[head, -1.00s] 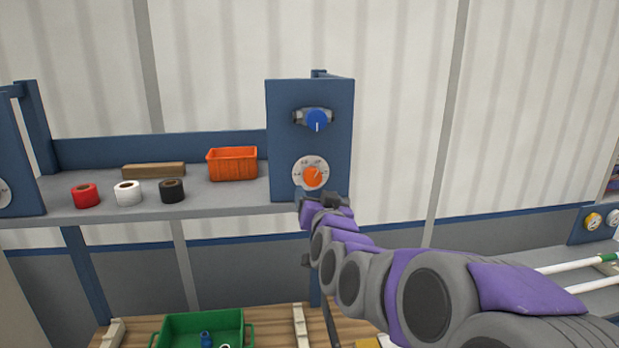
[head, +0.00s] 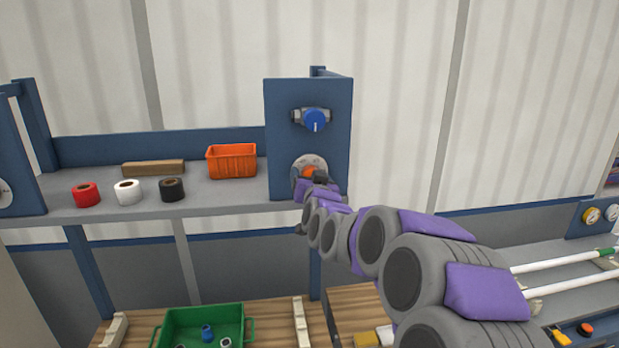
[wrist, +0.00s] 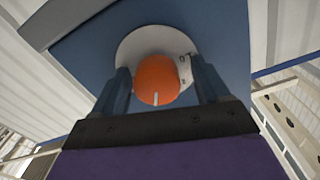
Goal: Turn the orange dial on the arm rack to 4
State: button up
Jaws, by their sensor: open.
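The orange dial (head: 308,173) sits on a pale round scale plate low on the blue panel at the shelf's right end. In the wrist view the dial (wrist: 157,80) fills the middle, with a white pointer mark at its lower edge. Its scale plate (wrist: 133,46) is partly hidden, and the numbers are too small to read surely. My gripper (wrist: 160,88) is open, with one finger on each side of the dial; whether they touch it I cannot tell. In the head view my gripper (head: 318,178) covers the dial's lower right part.
A blue knob (head: 316,120) on a valve sits above the dial on the same panel. The shelf (head: 230,195) to the left holds an orange bin (head: 232,160), a wooden block (head: 153,168) and red, white and black tape rolls. A green crate (head: 203,315) is below.

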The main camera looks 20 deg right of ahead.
jog(key=shift+d, duration=0.4)
jog(key=shift+c, duration=0.8)
jog(key=shift+a, duration=0.25)
jog(key=c, duration=0.5)
jog(key=shift+f, duration=0.1)
jog(key=c, duration=0.3)
